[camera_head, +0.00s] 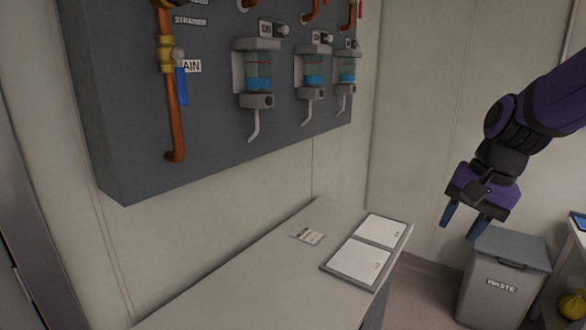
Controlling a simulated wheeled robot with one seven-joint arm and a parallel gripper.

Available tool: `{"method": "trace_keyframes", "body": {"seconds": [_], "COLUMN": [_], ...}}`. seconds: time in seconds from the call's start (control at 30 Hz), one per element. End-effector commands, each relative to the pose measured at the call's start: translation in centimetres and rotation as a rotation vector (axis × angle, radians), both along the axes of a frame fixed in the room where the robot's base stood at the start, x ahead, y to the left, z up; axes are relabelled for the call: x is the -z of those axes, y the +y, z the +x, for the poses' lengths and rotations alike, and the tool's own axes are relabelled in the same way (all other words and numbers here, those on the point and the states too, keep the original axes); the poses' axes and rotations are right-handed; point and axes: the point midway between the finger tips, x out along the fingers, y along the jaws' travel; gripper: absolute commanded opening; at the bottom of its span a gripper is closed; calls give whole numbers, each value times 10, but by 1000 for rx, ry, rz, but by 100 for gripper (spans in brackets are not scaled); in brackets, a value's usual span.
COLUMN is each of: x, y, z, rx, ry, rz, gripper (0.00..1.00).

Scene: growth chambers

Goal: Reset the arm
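My arm comes in from the right edge, purple and black. My gripper (464,224) hangs at its end and points down. Its two blue fingers are apart with nothing visible between them. It is in the air to the right of the bench and, in the picture, just above and left of the grey waste bin's lid. It touches nothing that I can see.
A grey bench (235,275) holds a two-panel tray (349,276) and a small label card (308,236). A dark wall panel (205,125) carries several dispensers (258,85) and a copper pipe with a blue-handled valve (181,86). A waste bin (503,274) stands right; a yellow object (572,306) sits beyond.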

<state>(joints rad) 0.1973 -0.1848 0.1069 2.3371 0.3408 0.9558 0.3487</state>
Motion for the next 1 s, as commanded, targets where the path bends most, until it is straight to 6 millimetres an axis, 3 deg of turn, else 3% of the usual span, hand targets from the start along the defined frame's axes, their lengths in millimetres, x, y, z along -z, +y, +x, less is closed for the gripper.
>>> {"method": "trace_keyframes", "body": {"seconds": [0.3, 0.6, 0.8, 1.0], "x": [-43, -61, -64, -64], "y": [-3, -13, -18, -18], "z": [-69, -123, -137, -138], "rx": [-279, -492, -550, -557], "ry": [-227, -396, -440, -444], "rz": [-194, -354, -403, -407], "gripper": [39, 39, 39, 39]}}
